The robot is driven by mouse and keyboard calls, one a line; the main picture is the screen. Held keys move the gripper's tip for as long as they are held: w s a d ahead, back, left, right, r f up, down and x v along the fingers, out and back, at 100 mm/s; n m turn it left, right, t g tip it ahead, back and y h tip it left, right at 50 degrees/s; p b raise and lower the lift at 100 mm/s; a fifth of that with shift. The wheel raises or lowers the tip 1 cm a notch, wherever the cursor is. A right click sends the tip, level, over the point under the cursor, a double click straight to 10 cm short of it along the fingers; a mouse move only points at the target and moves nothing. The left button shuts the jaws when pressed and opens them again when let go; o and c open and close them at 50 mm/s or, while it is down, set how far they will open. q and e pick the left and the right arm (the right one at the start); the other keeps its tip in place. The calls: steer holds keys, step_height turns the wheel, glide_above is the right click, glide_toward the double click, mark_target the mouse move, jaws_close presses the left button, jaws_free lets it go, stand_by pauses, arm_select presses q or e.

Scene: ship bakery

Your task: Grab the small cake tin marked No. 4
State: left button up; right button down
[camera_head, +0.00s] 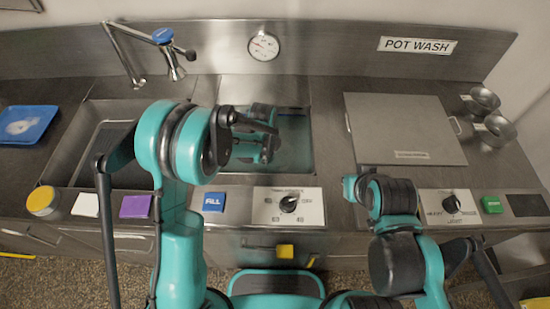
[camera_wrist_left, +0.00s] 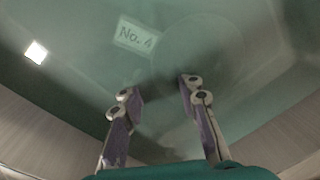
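In the left wrist view a pale label reading "No. 4" (camera_wrist_left: 136,36) shows through greenish water, ahead and left of the fingers. A faint round outline, possibly the small cake tin (camera_wrist_left: 205,45), lies to its right; its edges are too dim to tell its height or whether the label is fixed to it. My left gripper (camera_wrist_left: 158,94) is open, with nothing between its fingers. In the head view the left gripper (camera_head: 264,150) is over the water-filled sink basin (camera_head: 294,140), and the arm hides part of it. My right arm is bent at the right; its gripper cannot be made out.
An empty-looking sink (camera_head: 108,145) with a tap (camera_head: 172,62) is at the left, and a blue tray (camera_head: 27,124) beyond it. A grey lid (camera_head: 400,130) covers the area right of the basin. Metal tins (camera_head: 498,130) stand at far right. Control panels line the front edge.

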arm_select(q)
steer(key=f+b, duration=0.1)
steer(key=f, duration=0.3)
steer(key=shift+w+a+f+b, duration=0.1)
steer(key=shift+a+f+b, duration=0.1)
steer(key=shift+f+b, duration=0.15)
steer(key=shift+r, duration=0.15)
jaws_close()
steer(key=shift+r, duration=0.1)
